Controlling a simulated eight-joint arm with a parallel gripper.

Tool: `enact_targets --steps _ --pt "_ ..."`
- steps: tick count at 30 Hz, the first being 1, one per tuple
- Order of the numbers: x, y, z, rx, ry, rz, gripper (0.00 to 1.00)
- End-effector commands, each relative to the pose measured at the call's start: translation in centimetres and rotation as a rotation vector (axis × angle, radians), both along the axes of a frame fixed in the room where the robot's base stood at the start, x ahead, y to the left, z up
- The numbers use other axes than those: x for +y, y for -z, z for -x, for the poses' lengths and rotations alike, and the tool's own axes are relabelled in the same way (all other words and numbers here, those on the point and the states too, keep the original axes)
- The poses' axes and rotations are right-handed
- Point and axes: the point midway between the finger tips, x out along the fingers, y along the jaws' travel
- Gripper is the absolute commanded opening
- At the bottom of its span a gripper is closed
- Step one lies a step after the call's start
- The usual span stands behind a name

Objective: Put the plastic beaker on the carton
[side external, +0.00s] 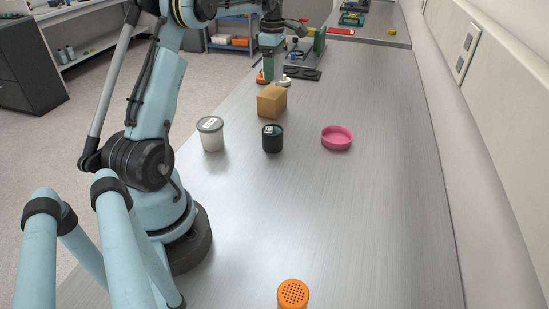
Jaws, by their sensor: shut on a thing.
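The carton (272,101) is a small closed brown box standing on the steel bench, with its top clear. My gripper (269,49) is at the far end of my arm, behind and above the carton in the picture. It is small here, and its fingers are hard to make out. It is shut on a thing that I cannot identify. A narrow green shape (268,68) shows directly below it; I cannot tell whether it is held or stands behind. I cannot pick out the plastic beaker with certainty. A whitish lidded tub (211,138) stands left of the carton.
A black jar (272,139) stands in front of the carton and a pink round dish (337,139) to the right. An orange perforated-top container (293,293) is at the near edge. Equipment (303,73) stands behind the carton. The bench's near middle is clear.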

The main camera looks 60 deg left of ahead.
Motion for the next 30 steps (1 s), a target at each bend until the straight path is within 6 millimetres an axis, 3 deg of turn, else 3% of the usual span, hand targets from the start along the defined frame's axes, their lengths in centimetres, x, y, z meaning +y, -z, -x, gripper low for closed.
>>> enact_targets --steps 12,25,26,30 --pt "0.4 4.1 0.1 0.000 0.001 0.000 0.36" --pt "0.4 4.6 0.1 0.000 0.001 0.000 0.36" --pt "0.4 4.7 0.1 0.000 0.001 0.000 0.67" --pt "0.4 4.6 0.1 0.000 0.001 0.000 0.88"
